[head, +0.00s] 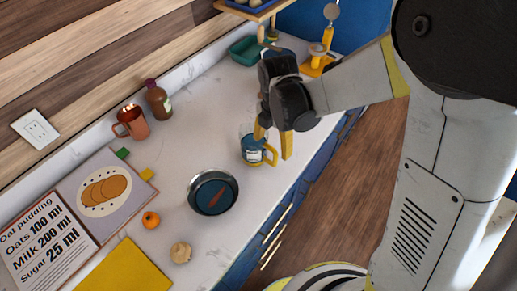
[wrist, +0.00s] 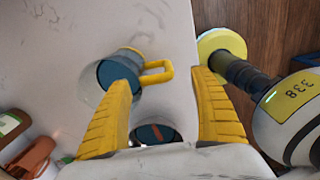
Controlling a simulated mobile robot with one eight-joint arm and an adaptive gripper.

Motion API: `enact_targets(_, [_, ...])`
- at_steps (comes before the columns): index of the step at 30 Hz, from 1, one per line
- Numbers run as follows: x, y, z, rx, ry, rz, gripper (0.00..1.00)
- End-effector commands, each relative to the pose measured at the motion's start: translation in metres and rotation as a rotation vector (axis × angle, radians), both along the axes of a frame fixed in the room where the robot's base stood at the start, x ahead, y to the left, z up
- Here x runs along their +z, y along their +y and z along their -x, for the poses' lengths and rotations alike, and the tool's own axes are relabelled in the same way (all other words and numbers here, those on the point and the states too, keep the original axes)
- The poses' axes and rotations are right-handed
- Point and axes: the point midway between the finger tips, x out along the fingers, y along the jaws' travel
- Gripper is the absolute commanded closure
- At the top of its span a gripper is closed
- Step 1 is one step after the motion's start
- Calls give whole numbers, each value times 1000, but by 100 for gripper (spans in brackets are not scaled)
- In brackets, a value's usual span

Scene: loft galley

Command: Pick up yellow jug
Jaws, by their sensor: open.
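The yellow jug (head: 251,154) is a clear vessel with a yellow handle, a pale label and dark blue inside it. It stands upright on the pale counter, near its front edge. My gripper (head: 273,144) is open and points down at the jug. In the wrist view, the jug (wrist: 117,72) lies beyond the fingertips, and the left finger covers part of its body. Its handle points right, into the gap between the fingers of my gripper (wrist: 162,82). Nothing is held. I cannot tell whether a finger touches the jug.
A dark round pan (head: 213,193) stands left of the jug. A copper mug (head: 131,121) and a brown bottle (head: 158,101) stand by the wall. A teal tray (head: 245,51) and a yellow stand (head: 318,60) are at the back. The counter (head: 200,140) between is mostly clear.

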Motion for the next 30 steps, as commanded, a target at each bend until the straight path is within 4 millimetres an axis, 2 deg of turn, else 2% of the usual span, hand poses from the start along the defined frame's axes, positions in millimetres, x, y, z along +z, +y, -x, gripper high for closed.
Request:
enact_targets(3, [-23, 3, -1, 1, 0, 0, 27])
enact_targets(7, [-39, 3, -2, 0, 0, 0, 27])
enact_targets(16, [-42, 3, -1, -1, 0, 0, 27])
enact_targets(17, [-42, 3, -1, -1, 0, 0, 35])
enact_targets(21, [-42, 3, -1, -1, 0, 0, 78])
enact_targets(23, [-42, 3, -1, -1, 0, 0, 92])
enact_targets(30, [-42, 3, -1, -1, 0, 0, 92])
